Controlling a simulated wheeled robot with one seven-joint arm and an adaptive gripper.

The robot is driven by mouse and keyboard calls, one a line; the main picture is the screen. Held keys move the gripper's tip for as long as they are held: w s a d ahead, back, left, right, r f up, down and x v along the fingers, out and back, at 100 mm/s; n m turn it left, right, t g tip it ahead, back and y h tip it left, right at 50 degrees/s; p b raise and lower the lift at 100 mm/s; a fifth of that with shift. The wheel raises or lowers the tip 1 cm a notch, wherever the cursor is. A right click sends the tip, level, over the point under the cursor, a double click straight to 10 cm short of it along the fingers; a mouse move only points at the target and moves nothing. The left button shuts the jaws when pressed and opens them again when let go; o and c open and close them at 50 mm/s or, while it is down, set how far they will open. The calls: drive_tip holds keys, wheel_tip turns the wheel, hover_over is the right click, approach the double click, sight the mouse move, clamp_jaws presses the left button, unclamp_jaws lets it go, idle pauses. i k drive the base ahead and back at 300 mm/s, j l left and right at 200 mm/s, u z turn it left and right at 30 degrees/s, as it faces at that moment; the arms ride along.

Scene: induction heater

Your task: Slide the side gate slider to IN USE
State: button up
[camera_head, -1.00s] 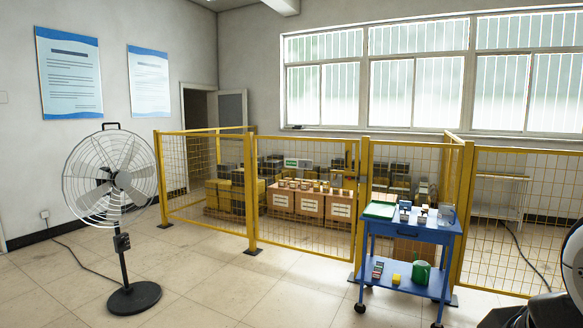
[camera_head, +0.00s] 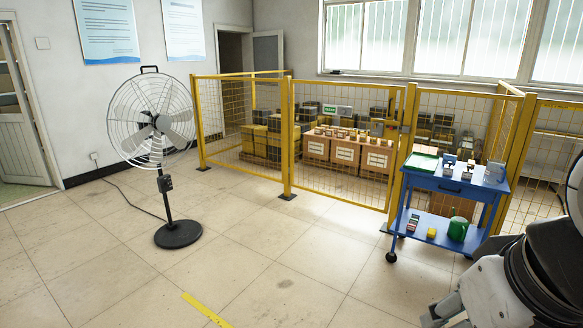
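A yellow mesh fence (camera_head: 240,120) encloses a storage area with boxes. One of its panels (camera_head: 342,150) stands between yellow posts in the middle of the view. A small white sign with a green label (camera_head: 337,110) shows at this panel's upper part; its words are too small to read. Part of my own arm shows at the lower right, white and black. My gripper's fingers cannot be made out.
A standing fan (camera_head: 155,125) on a round black base is at the left, its cable on the floor. A blue trolley (camera_head: 450,186) with small items stands before the fence at the right. A door (camera_head: 22,120) is at the far left. The tiled floor in the middle is clear.

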sight(343, 112)
drive_tip(key=i, duration=5.3)
